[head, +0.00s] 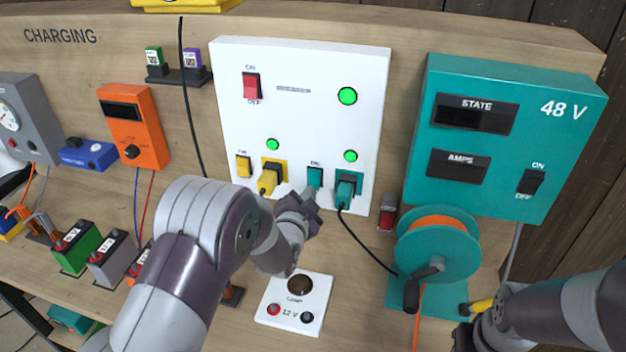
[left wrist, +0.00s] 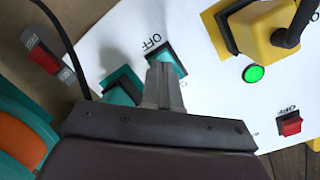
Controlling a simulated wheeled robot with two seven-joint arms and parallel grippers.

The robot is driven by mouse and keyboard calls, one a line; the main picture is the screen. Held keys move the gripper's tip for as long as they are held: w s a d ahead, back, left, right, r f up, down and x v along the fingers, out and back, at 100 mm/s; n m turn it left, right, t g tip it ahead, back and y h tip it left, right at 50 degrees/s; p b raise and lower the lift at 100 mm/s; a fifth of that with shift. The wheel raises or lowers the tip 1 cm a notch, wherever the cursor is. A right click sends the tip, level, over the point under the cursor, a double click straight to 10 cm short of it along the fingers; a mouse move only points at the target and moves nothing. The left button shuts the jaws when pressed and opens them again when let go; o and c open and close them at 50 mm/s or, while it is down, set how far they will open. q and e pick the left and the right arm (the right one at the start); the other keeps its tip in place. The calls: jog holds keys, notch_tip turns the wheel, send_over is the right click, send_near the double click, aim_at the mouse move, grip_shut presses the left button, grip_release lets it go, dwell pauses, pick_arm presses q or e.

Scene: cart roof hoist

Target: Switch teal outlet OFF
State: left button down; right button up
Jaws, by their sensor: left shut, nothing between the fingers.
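The white panel (head: 300,120) carries a small teal rocker switch (head: 315,177) at its lower edge. Beside it is a teal outlet (head: 348,184) with a teal plug and black cable. The green lamp (head: 350,156) above that outlet is lit. My left gripper (head: 308,199) is shut and empty, just below the teal switch. In the left wrist view its fingertips (left wrist: 163,70) overlap the lower part of the teal switch (left wrist: 167,54), by the word OFF; I cannot tell whether they touch. My right gripper (head: 466,334) is partly cut off at the lower right, its jaws unclear.
A yellow switch (head: 243,166) and yellow plug (head: 268,180) sit left of the teal switch. A red switch (head: 251,86) is above. A cable reel (head: 438,245), a red lock switch (head: 387,216) and a lamp box (head: 295,303) stand nearby. A teal 48 V box (head: 505,140) is at right.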

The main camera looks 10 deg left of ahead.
pick_arm(q)
jog(key=shift+w+f+b, duration=0.15)
jog(key=shift+w+b, duration=0.3)
jog(key=shift+w, duration=0.4)
dwell(0.5)
jog(key=shift+w, duration=0.2)
dwell(0.4)
jog(key=s+r, duration=0.1)
jog(key=s, duration=0.5)
jog(key=shift+s+p, duration=0.4)
jog(key=shift+p, duration=0.05)
